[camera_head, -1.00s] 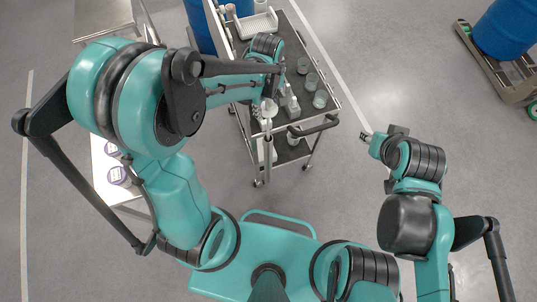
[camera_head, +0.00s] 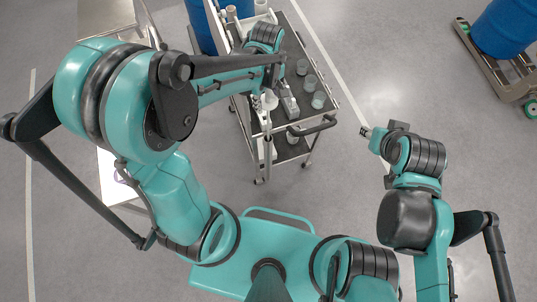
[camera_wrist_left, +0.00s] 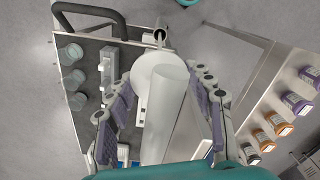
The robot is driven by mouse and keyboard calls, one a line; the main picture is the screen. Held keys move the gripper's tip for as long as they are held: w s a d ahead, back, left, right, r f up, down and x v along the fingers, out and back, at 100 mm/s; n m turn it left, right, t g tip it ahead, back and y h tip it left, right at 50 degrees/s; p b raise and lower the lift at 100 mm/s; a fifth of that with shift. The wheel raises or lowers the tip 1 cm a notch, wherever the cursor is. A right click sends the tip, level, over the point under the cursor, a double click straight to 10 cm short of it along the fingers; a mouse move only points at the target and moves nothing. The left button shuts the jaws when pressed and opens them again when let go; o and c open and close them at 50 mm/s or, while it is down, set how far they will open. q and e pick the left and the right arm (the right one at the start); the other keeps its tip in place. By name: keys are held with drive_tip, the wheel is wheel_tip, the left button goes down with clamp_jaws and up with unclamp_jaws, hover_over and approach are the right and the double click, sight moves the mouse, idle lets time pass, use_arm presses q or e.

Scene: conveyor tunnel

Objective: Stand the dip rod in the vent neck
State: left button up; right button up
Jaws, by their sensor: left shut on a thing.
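My left gripper (camera_wrist_left: 165,110) is shut on the dip rod (camera_wrist_left: 168,125), a pale cylinder with a white round collar between the purple finger pads. I cannot pick out the vent neck. My right gripper (camera_head: 366,132) is over open floor; its jaws are too small to judge.
The dark-topped cart (camera_head: 312,118) carries several clear cups (camera_head: 318,100) and has a black handle (camera_head: 315,128). A metal shelf with several lidded jars (camera_wrist_left: 283,129) is at the right in the wrist view. A blue drum (camera_head: 505,28) stands far right. Floor between is clear.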

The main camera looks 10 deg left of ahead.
use_arm(q)
wheel_tip(320, 180, up, 21)
drive_tip(key=p, duration=1.4)
drive_tip(key=shift+f, duration=0.2)
drive_tip(key=shift+r, duration=0.1)
wheel_tip(320, 180, up, 10)
drive_tip(key=p, duration=0.5)
drive_tip(key=shift+r, duration=0.2)
idle(0.8)
